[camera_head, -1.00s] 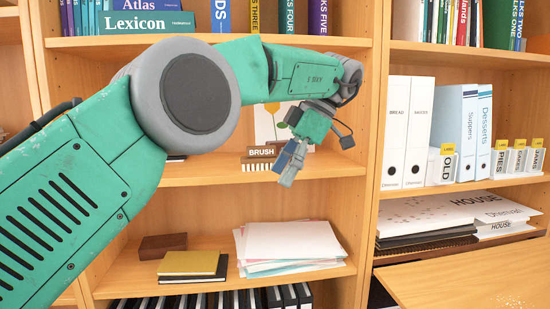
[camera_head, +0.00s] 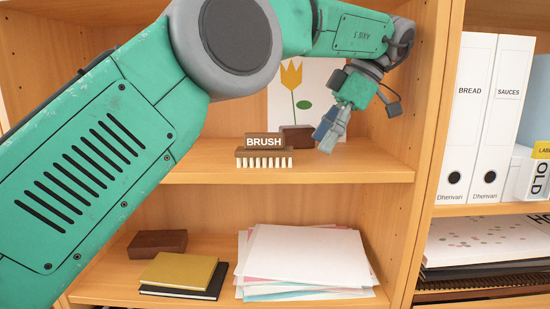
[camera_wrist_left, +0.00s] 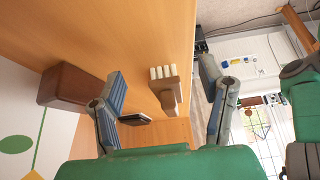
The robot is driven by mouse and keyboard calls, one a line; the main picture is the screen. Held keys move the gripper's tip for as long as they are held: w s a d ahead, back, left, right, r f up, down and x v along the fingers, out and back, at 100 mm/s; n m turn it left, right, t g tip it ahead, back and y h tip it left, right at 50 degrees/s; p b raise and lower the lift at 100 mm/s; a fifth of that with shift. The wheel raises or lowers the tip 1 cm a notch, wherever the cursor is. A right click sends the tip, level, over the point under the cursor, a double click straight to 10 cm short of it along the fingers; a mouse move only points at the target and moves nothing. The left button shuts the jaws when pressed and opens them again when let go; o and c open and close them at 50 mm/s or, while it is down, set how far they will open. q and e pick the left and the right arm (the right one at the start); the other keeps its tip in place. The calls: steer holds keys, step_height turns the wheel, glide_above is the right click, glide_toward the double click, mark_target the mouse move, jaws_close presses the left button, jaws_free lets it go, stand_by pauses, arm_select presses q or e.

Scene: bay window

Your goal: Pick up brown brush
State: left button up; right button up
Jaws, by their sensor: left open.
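My right gripper is not in view.
A brown block (camera_head: 297,138) stands behind the gripper, before a tulip picture (camera_head: 284,90); the block also shows in the left wrist view (camera_wrist_left: 68,86). Papers (camera_head: 305,255), books (camera_head: 180,270) and another brown block (camera_head: 158,243) lie on the shelf below. White binders (camera_head: 468,115) stand right.

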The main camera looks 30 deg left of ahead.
mark_target(263, 149)
arm_select(q)
steer(key=s+a+b, duration=0.1)
steer(key=a, duration=0.1)
steer(key=s+a+b, duration=0.1)
steer(key=a, duration=0.1)
steer(key=s+a+b, duration=0.1)
steer(key=a, duration=0.1)
steer(key=shift+a+f, duration=0.35)
steer(key=shift+f, duration=0.05)
steer(key=shift+s+a, duration=0.2)
steer(key=shift+s, duration=0.05)
steer(key=shift+s+r, duration=0.15)
steer(key=shift+s, duration=0.05)
steer(key=shift+s+b, duration=0.1)
steer(key=shift+b, duration=0.25)
steer(key=shift+s+a, duration=0.2)
steer(key=shift+a, duration=0.1)
steer(key=a+f, duration=0.1)
steer(key=s+a+b, duration=0.1)
steer(key=a+f+b, duration=0.1)
steer(key=shift+s+a+f, duration=0.15)
steer(key=shift+s+f, duration=0.15)
steer(key=shift+s, duration=0.05)
steer(key=shift+a+f, duration=0.1)
steer(key=shift+a, duration=0.1)
steer(key=shift+d, duration=0.45)
steer(key=c, duration=1.3)
steer(key=shift+o, duration=0.2)
steer(key=shift+d, duration=0.15)
